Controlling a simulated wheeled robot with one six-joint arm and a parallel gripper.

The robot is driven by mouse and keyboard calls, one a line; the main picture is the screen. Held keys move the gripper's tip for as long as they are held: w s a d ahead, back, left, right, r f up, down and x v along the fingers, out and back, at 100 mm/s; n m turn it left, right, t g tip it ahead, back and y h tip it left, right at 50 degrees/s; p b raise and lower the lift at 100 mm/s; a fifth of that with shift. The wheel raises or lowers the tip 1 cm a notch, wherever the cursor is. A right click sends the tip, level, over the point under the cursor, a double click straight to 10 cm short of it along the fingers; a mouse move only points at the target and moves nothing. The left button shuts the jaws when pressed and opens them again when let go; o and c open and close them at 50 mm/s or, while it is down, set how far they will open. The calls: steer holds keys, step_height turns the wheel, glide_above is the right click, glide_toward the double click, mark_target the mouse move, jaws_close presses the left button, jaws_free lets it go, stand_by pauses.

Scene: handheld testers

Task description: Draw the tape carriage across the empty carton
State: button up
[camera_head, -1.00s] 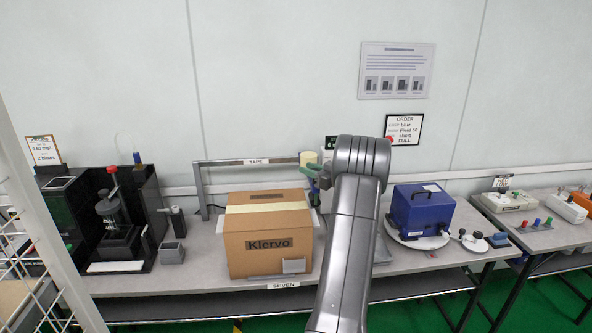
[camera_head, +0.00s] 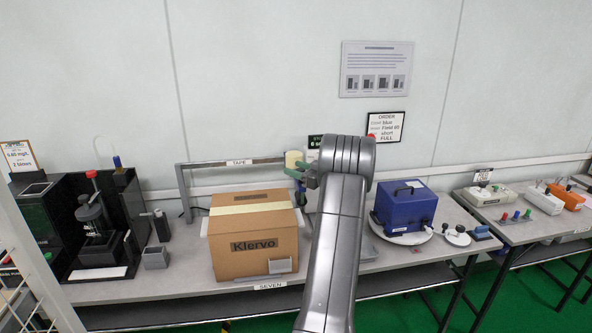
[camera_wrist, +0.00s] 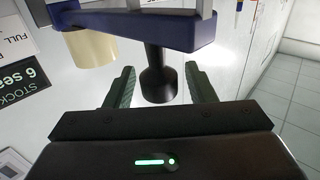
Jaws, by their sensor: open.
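The carton (camera_head: 252,246) is a brown box marked Klervo on the bench, with a pale strip running across its top. The tape carriage (camera_head: 294,159) with its cream roll is at the right end of the rail above the carton. The wrist view shows the roll (camera_wrist: 88,48), the blue carriage arm (camera_wrist: 130,28) and a dark flared handle (camera_wrist: 156,78) hanging from it. My gripper (camera_wrist: 160,72) is open. Its green fingers stand either side of the handle, with gaps showing on both sides. My arm partly hides the carriage in the head view. The carton's inside is hidden.
The tape rail (camera_head: 220,165) spans behind the carton. A small grey holder (camera_head: 280,266) is at the carton's front. A blue case (camera_head: 404,205) stands right of my arm, and a black apparatus (camera_head: 100,225) stands left. The wall is close behind the bench.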

steer(key=b+v, duration=0.2)
steer(key=v, duration=1.1)
steer(key=shift+s+b, duration=0.15)
steer(key=shift+b, duration=0.15)
steer(key=p+x, duration=0.3)
steer(key=x, duration=1)
steer(key=shift+w+a, duration=0.15)
steer(key=shift+w, duration=0.05)
steer(key=shift+w+a, duration=0.1)
steer(key=shift+a, duration=0.45)
